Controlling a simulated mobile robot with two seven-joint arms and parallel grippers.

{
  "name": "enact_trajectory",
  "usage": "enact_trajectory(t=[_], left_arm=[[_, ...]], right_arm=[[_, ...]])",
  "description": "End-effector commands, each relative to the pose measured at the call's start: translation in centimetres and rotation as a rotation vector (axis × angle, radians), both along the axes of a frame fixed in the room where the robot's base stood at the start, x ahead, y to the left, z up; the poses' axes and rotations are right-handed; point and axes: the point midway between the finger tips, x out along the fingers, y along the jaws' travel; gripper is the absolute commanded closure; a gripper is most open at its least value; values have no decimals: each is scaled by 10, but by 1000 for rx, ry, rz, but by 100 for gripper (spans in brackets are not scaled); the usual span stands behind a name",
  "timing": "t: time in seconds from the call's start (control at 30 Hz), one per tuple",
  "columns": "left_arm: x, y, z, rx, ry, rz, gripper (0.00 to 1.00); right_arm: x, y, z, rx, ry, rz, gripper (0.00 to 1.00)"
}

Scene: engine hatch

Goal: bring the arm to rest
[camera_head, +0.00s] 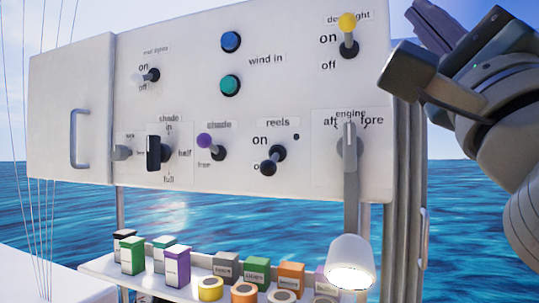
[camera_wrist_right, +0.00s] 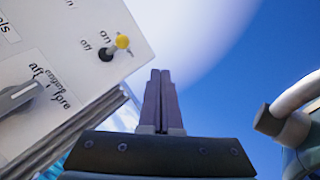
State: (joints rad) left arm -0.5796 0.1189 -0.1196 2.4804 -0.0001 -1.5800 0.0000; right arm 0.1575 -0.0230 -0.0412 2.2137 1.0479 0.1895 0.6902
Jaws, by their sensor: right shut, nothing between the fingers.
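My right arm comes in from the right in the head view, and its gripper (camera_head: 422,10) is up at the top, right of the control panel (camera_head: 300,95). In the right wrist view the gripper (camera_wrist_right: 160,75) has its two dark fingers together, empty, with sky behind them. It is apart from the panel and touches none of its controls. My left gripper is in neither view.
The panel carries a yellow-knobbed deck light switch (camera_head: 347,25), tipped up towards "on", and a grey engine lever (camera_head: 349,150). Below, a lamp (camera_head: 351,262) glows over a shelf (camera_head: 98,265) with several small boxes and rolls. Open sky lies around the right gripper.

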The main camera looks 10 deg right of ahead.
Motion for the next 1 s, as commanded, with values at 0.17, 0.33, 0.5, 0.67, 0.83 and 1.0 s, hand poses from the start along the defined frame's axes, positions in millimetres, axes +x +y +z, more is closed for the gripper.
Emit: enact_trajectory(t=[0.17,0.33,0.5,0.67,0.83,1.0], left_arm=[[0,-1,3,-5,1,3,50],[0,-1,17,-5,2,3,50],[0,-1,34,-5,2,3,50],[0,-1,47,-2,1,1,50],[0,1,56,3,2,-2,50],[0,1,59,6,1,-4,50]], right_arm=[[3,11,-5,-73,43,-4,100],[18,71,-61,-521,308,-11,100],[0,114,-192,-1180,705,50,100],[-67,98,-303,-1701,1040,206,100],[-148,60,-362,-2057,1298,409,100],[-191,38,-378,-2202,1419,531,100]])
